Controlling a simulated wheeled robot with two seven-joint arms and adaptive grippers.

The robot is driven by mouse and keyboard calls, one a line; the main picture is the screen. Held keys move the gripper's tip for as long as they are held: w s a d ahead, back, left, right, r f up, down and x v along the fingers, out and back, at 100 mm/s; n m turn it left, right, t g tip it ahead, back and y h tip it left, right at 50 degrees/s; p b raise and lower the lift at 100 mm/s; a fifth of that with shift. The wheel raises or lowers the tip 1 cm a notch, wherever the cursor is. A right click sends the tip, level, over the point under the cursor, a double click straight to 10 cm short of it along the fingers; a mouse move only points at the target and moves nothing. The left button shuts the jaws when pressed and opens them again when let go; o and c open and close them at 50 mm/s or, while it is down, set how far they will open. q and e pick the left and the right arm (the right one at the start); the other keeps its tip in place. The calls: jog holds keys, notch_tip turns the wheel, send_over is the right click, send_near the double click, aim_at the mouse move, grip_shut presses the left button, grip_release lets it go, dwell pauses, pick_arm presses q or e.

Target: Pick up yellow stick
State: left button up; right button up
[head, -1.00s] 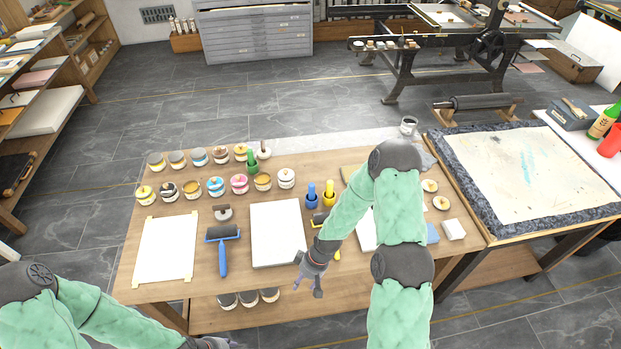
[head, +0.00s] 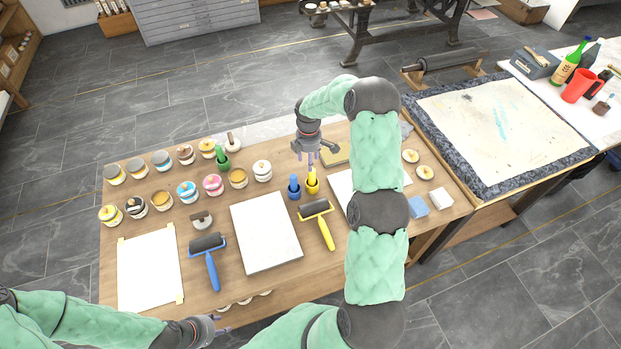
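The yellow stick (head: 313,175) stands upright in a small yellow cup (head: 312,188) near the middle of the table, beside a blue stick in a blue cup (head: 294,188). My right gripper (head: 313,156) reaches over from the right and hangs just above and behind the yellow stick, pointing down. Its fingers are spread, and nothing shows between them. I cannot tell whether a finger touches the stick's tip. My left gripper (head: 221,324) is low at the table's front edge, far from the stick, with its fingers apart and empty.
Rows of ink jars (head: 187,191) and a green stick (head: 221,155) stand left of the cups. A yellow roller (head: 316,209), a blue roller (head: 208,247) and a white slab (head: 265,232) lie in front. My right arm covers part of the table's right side.

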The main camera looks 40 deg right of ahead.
aim_at(312, 174)
notch_tip(312, 174, down, 4)
jog(key=shift+w+r, duration=0.1)
jog(key=shift+r, duration=0.05)
jog(key=shift+s+d+f, duration=0.1)
jog(key=shift+s+f, duration=0.1)
jog(key=shift+f, duration=0.2)
jog(key=f, duration=0.4)
jog(key=shift+s+d+f, duration=0.2)
jog(key=shift+s+f, duration=0.05)
jog(key=shift+s, duration=0.1)
grip_shut()
